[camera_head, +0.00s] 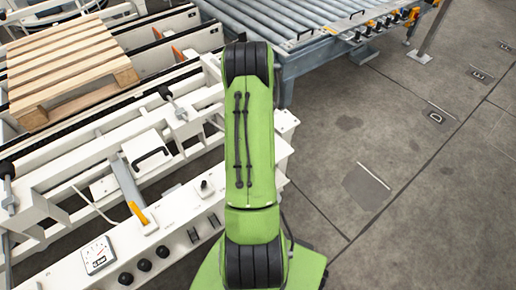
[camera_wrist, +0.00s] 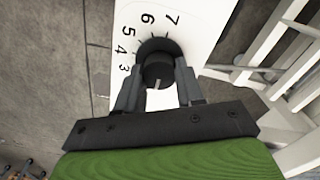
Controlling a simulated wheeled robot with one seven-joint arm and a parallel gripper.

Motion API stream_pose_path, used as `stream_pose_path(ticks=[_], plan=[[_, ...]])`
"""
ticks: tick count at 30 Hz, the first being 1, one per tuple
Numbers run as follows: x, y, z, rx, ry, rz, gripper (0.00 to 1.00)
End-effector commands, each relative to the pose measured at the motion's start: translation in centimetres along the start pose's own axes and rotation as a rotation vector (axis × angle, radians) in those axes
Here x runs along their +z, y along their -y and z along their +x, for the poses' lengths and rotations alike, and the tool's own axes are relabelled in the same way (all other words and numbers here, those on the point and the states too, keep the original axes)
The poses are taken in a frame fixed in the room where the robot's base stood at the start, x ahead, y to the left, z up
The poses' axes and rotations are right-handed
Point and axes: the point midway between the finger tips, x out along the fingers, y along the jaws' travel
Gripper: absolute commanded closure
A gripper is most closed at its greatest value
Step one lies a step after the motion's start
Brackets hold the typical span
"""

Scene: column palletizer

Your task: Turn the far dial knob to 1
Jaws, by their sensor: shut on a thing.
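In the wrist view a black round dial knob (camera_wrist: 158,68) sits on a white panel (camera_wrist: 182,22) printed with numbers; 3, 4, 5, 6 and 7 are readable. The other numbers are hidden or out of view. A pale pointer line on the knob faces the bottom of the picture, toward my gripper's base, away from the visible numbers. My gripper (camera_wrist: 157,86) has its two dark fingers on either side of the knob and is shut on it. In the head view my green arm hides the gripper and this knob.
In the head view, the near white machine panel carries several black knobs (camera_head: 145,265), a gauge (camera_head: 98,255) and an orange-tipped lever (camera_head: 138,212). A wooden pallet (camera_head: 68,70) lies on the conveyor at left. A roller conveyor (camera_head: 285,22) stands behind. Grey floor (camera_head: 400,150) at right is clear.

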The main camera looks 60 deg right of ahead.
Motion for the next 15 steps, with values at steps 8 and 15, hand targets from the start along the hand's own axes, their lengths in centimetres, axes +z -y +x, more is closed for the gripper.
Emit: stream_pose_path(ticks=[8, 15], plan=[[-0.08, 0.04, -0.05, -0.001, -0.003, -0.018, 0.93], [-0.07, 0.04, -0.05, -0.001, -0.003, -0.017, 0.61]])
